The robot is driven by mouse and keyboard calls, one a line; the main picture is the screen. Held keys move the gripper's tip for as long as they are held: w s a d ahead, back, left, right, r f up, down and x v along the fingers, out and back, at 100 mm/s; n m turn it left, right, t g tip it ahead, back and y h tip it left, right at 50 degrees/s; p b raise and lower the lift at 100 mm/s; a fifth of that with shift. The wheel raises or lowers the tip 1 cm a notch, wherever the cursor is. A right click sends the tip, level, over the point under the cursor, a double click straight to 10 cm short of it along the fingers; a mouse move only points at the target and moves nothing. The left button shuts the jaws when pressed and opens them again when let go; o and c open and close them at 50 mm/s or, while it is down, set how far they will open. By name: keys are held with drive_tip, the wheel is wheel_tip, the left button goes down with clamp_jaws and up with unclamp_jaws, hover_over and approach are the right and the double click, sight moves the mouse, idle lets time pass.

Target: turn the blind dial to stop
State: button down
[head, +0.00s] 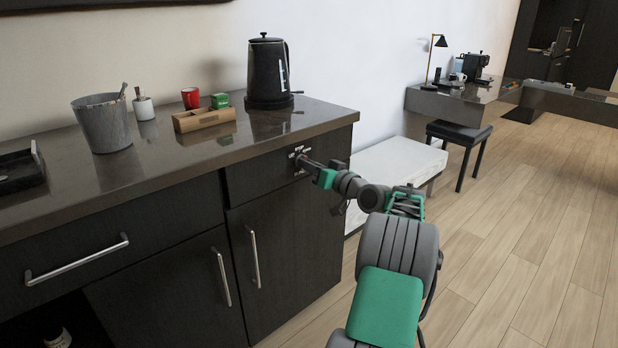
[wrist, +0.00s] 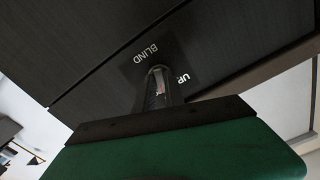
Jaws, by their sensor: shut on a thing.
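The blind dial (head: 298,153) is on a small plate on the dark cabinet front, just below the countertop's right end. Its plate shows in the wrist view (wrist: 143,62), with the words "BLIND" and "UP" rotated there. My gripper (head: 304,161) reaches the dial from the front right and is shut on it. In the wrist view my fingers (wrist: 159,80) meet at the plate, close to "UP". The knob is mostly hidden between them, so its pointing direction cannot be told. No "stop" marking can be read.
The countertop (head: 200,160) above holds a black kettle (head: 268,75), a wooden box (head: 204,119), a red cup (head: 190,98) and a grey bin (head: 102,122). Door handles (head: 253,257) stick out below left. A low white bench (head: 392,172) stands behind my arm.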

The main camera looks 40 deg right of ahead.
drive_tip(key=n+b, duration=0.3)
drive_tip(key=b, duration=0.1)
drive_tip(key=shift+f+n, duration=0.15)
drive_tip(key=shift+n, duration=0.15)
idle(0.4)
drive_tip(key=c, duration=1.4)
unclamp_jaws()
drive_tip(key=shift+c, duration=0.2)
drive_tip(key=s+p, duration=0.1)
drive_tip(key=s, duration=0.6)
drive_tip(key=shift+s+d, duration=0.15)
drive_tip(key=shift+s, duration=0.25)
